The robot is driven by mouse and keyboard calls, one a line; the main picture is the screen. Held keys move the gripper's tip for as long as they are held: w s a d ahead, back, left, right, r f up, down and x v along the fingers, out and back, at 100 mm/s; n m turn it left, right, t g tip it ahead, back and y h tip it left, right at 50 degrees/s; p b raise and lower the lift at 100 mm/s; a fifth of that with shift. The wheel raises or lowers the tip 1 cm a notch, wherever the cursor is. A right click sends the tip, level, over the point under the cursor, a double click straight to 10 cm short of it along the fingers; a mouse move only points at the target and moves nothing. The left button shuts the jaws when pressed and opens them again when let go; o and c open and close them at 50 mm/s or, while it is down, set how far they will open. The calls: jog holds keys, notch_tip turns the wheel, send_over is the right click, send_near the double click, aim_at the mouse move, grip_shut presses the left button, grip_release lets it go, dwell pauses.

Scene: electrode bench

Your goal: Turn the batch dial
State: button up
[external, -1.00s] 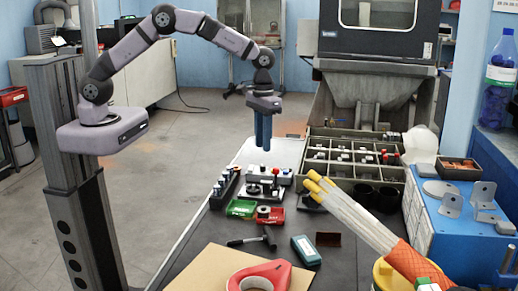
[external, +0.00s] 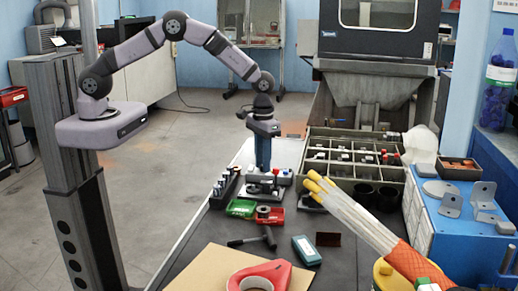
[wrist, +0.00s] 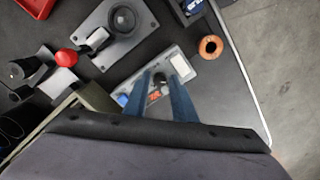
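A light grey box (wrist: 183,66) in the wrist view carries a small dark dial knob (wrist: 160,80), a red marking or display and a blue part. In the external view this box (external: 284,177) stands at the far end of the bench, partly hidden by my fingers. My gripper (wrist: 160,76) points down over the box, its two blue fingers apart with the knob between them. My gripper (external: 263,167) also shows low over the box in the external view. I cannot tell whether the fingers touch the knob.
A grey plate with a round black knob (wrist: 123,20) lies near the box. A red ball knob (wrist: 66,57) and a copper ring (wrist: 211,46) are nearby. A compartment tray (external: 345,172) stands right of the box. Green and red trays (external: 241,208) lie nearer.

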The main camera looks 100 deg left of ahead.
grip_shut()
jog(key=shift+m, duration=0.3)
jog(key=m, duration=0.3)
jog(key=shift+r+m, duration=0.1)
jog(key=shift+m, duration=2)
jog(key=shift+w, duration=0.1)
grip_release()
